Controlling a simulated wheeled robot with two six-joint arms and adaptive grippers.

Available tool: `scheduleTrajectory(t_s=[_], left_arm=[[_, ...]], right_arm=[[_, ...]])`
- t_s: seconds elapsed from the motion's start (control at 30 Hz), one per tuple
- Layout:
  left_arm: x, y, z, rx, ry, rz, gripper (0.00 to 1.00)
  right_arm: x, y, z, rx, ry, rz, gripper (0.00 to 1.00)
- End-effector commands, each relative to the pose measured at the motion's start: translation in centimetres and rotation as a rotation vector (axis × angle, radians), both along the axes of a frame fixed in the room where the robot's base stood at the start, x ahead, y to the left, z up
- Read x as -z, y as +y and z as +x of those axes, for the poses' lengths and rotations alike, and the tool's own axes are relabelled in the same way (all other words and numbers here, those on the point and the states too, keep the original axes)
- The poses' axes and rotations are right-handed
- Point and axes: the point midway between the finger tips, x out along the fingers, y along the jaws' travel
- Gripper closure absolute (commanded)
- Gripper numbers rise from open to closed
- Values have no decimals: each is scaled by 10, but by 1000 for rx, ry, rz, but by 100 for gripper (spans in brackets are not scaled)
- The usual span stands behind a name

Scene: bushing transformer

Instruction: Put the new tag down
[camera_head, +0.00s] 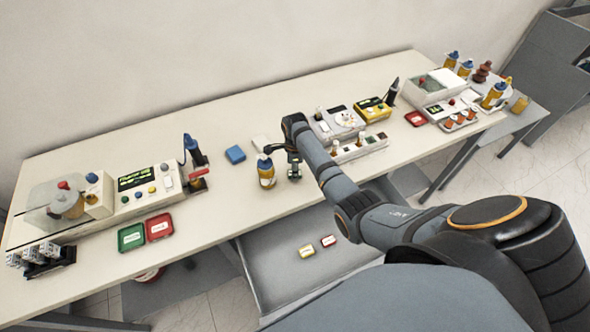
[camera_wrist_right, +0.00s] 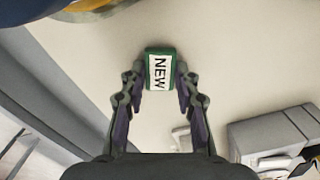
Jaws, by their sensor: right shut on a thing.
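The new tag (camera_wrist_right: 159,70) is a small green block with a white "NEW" label, seen in the right wrist view. My right gripper (camera_wrist_right: 160,82) is shut on it, with one finger on each side. In the head view my right gripper (camera_head: 294,172) points down at the front part of the table (camera_head: 225,205), just right of an amber bottle (camera_head: 266,175). I cannot tell whether the tag touches the tabletop. My left gripper is not in view.
Green (camera_head: 131,237) and red (camera_head: 159,227) trays sit at left, before a tester (camera_head: 150,188). A yellow device (camera_head: 373,109) stands at right. The front-middle tabletop is clear.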

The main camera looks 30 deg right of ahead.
Motion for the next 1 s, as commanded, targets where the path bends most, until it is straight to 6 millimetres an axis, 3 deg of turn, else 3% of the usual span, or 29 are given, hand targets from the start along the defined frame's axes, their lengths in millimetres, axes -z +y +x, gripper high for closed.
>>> scheduleTrajectory(t_s=[0.1, 0.13, 0.3, 0.67, 1.0], left_arm=[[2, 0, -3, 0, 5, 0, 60], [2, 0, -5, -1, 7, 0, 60], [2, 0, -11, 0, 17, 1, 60], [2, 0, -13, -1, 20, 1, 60], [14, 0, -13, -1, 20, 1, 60]], right_arm=[[3, 0, 0, 0, 1, 0, 85], [3, 0, 0, 0, 0, 0, 66], [3, 0, 0, 0, 0, 0, 46], [-5, 0, 0, 0, -1, 0, 46], [-82, -1, 1, 1, -5, 0, 46]])
